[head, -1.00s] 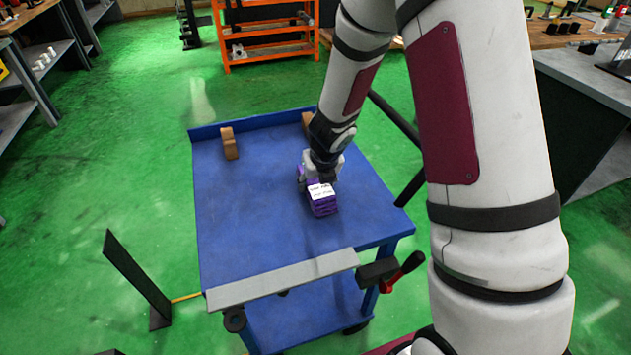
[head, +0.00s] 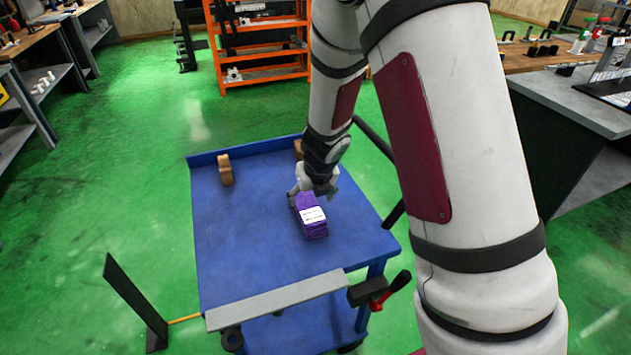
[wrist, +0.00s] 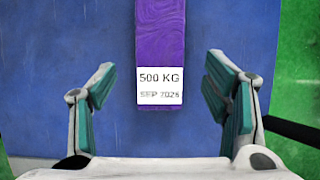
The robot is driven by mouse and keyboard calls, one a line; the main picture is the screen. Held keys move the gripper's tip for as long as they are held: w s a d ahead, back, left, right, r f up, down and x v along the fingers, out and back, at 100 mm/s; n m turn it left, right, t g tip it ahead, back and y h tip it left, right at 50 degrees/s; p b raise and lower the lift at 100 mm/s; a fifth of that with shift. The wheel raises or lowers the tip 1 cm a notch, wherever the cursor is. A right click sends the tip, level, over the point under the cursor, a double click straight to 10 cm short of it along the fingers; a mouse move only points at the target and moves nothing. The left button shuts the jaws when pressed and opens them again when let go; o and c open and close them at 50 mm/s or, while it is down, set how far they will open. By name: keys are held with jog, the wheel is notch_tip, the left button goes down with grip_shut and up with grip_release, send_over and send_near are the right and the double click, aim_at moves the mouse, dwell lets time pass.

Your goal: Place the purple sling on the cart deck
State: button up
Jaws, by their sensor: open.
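The purple sling (head: 315,229) is a folded bundle with a white label, lying on the blue cart deck (head: 240,240) right of its middle. In the wrist view the sling (wrist: 160,40) runs up from the centre, and its label reads "500 KG". The deck (wrist: 70,50) fills most of that view. My gripper (head: 313,194) is just behind and above the sling in the head view. In the wrist view my gripper (wrist: 160,85) is open, its teal-padded fingers wide apart on both sides of the sling, with gaps between them and it.
Two brown blocks, one on the left (head: 225,170) and one partly hidden by my arm (head: 298,149), stand at the deck's back edge. A grey bar (head: 280,299) and a red-handled clamp (head: 378,292) are at the front edge.

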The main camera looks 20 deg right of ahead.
jog(key=d+r+m+t+h+p, duration=0.3)
jog(key=r+m, duration=0.6)
jog(key=r, duration=0.8)
jog(key=s+d+r+m, duration=0.5)
jog(key=s+r+m, duration=0.3)
jog(key=r+m, duration=0.2)
jog(key=s+a+r+m+g+y, duration=0.1)
jog(key=s+a+m, duration=0.3)
jog(key=s+m, duration=0.4)
jog(key=s+a+r+m+g+y, duration=0.1)
jog(key=s+a+m+y, duration=0.1)
jog(key=s+a+m, duration=0.3)
jog(key=s+m, duration=0.4)
jog(key=s, duration=0.6)
jog(key=shift+s+r+b, duration=0.25)
jog(key=shift+b, duration=0.1)
